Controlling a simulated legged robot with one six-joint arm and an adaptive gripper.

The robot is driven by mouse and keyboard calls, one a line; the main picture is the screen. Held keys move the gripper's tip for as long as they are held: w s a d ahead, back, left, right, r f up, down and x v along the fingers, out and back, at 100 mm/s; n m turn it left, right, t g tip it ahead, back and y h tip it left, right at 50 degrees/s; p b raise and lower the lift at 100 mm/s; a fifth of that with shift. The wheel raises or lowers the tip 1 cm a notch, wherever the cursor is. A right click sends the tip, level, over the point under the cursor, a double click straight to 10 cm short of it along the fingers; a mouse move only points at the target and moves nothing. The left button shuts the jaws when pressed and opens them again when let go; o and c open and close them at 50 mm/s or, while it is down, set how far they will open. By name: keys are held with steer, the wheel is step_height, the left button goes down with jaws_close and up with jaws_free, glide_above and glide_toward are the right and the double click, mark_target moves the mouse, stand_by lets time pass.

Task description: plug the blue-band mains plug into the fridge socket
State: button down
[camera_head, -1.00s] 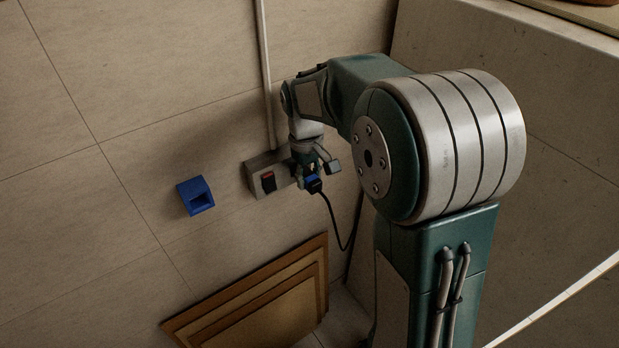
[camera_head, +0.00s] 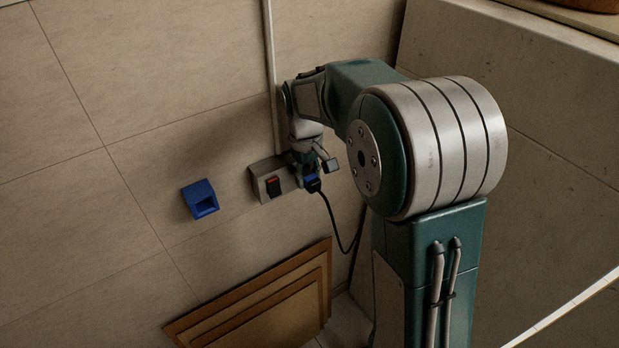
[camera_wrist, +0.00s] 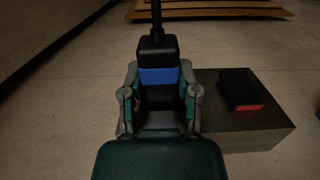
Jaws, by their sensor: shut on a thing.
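The mains plug (camera_wrist: 158,102) is black with a blue band (camera_wrist: 158,76) and a black cord leaving its top in the wrist view. My gripper (camera_wrist: 160,94) is shut on it, one finger on each side. In the head view the plug (camera_head: 312,185) is at my gripper (camera_head: 316,169), beside the right end of the grey socket box (camera_head: 262,184). In the wrist view the box (camera_wrist: 250,138) extends right from behind the plug. The socket face and the plug's pins are hidden, so I cannot tell whether the pins are in.
A black switch with a red end (camera_head: 273,187) is on the socket box. A blue holder (camera_head: 200,200) is on the wall to the left. A conduit (camera_head: 272,80) runs up from the box. Wooden boards (camera_head: 260,300) lean below. The plug's cord (camera_head: 341,245) hangs down.

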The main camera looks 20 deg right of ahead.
mark_target(304, 171)
steer(key=shift+w+a, duration=0.25)
steer(key=shift+w, duration=0.45)
steer(key=shift+c, duration=1.3)
jaws_free()
step_height(304, 171, up, 10)
steer(key=shift+f, duration=0.1)
